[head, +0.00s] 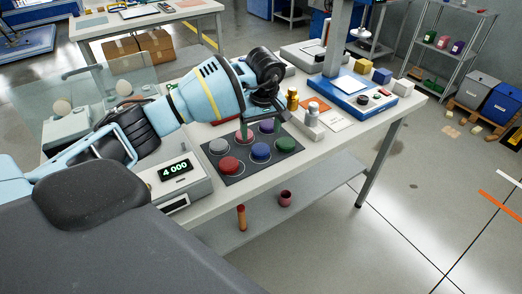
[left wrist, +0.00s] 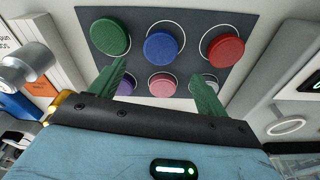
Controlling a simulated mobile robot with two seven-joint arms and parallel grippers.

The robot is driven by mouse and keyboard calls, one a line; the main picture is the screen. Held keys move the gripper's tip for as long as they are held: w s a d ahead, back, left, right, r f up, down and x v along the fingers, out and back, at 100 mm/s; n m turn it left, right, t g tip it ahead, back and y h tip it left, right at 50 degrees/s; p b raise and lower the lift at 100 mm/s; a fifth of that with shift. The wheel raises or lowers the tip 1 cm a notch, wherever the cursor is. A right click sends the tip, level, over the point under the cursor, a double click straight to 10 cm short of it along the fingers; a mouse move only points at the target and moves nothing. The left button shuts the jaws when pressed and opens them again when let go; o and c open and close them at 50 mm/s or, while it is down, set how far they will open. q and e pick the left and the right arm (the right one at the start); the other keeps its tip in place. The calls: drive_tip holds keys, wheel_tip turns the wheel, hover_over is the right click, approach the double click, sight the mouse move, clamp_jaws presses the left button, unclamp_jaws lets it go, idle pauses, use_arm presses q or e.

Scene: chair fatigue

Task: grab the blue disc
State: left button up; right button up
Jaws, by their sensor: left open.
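The blue disc (head: 260,151) lies on a dark mat (head: 236,178) on the white table, in the near row between the red disc (head: 229,165) and the green disc (head: 285,145). In the left wrist view the blue disc (left wrist: 164,46) is at top centre, beyond my left gripper's fingers. My left gripper (head: 262,119) is open and empty, pointing down over the far row of discs; its green fingers also show in the left wrist view (left wrist: 160,72). My right gripper is not in view.
The far row holds a grey disc (head: 218,146), a pink disc (left wrist: 161,84) and a purple disc (left wrist: 127,84).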

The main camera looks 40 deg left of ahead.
sight(261, 148)
use_arm(q)
drive_tip(key=shift+w+f+p, duration=0.1)
drive_tip(key=shift+f+p, duration=0.2)
drive_tip(key=shift+f, duration=2.85)
drive_tip(key=c, duration=1.1)
